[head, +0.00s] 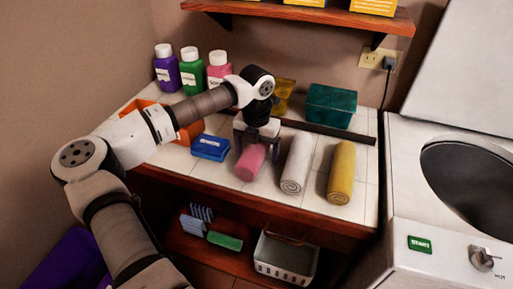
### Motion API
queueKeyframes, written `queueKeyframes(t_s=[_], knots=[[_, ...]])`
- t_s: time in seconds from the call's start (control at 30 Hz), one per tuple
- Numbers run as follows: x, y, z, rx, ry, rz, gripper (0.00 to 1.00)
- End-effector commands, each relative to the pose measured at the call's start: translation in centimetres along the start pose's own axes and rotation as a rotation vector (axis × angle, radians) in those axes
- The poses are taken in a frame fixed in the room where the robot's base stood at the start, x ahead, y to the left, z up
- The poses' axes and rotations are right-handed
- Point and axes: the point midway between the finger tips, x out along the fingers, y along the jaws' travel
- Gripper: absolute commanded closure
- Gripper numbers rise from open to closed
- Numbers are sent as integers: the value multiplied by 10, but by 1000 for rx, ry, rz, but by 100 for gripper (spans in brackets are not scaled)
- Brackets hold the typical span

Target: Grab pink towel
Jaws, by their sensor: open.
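The pink towel (249,163) is a rolled cylinder lying on the white tiled counter, with its round end toward the front edge. My gripper (257,152) is over the towel's back part, pointing down, with dark fingers on its left and right sides. The jaws are open. The gripper hides the rear of the towel, and I cannot tell whether a finger touches it.
A white rolled towel (297,164) and a yellow one (341,172) lie to the right. A blue box (210,147) lies close on the left. Behind are an orange bin (187,132), several bottles (192,70), a teal box (331,106) and an overhead shelf (330,14).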

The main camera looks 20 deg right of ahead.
Motion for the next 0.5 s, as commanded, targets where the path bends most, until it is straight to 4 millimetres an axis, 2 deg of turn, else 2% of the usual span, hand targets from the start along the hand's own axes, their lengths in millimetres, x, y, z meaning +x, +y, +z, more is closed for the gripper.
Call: queueKeyframes(t_s=[0.17, 0.2, 0.5], knots=[[1, 0, 0, 0, 0, 0, 15], [1, 0, 0, 0, 0, 0, 17], [0, 0, 0, 0, 0, 0, 56]])
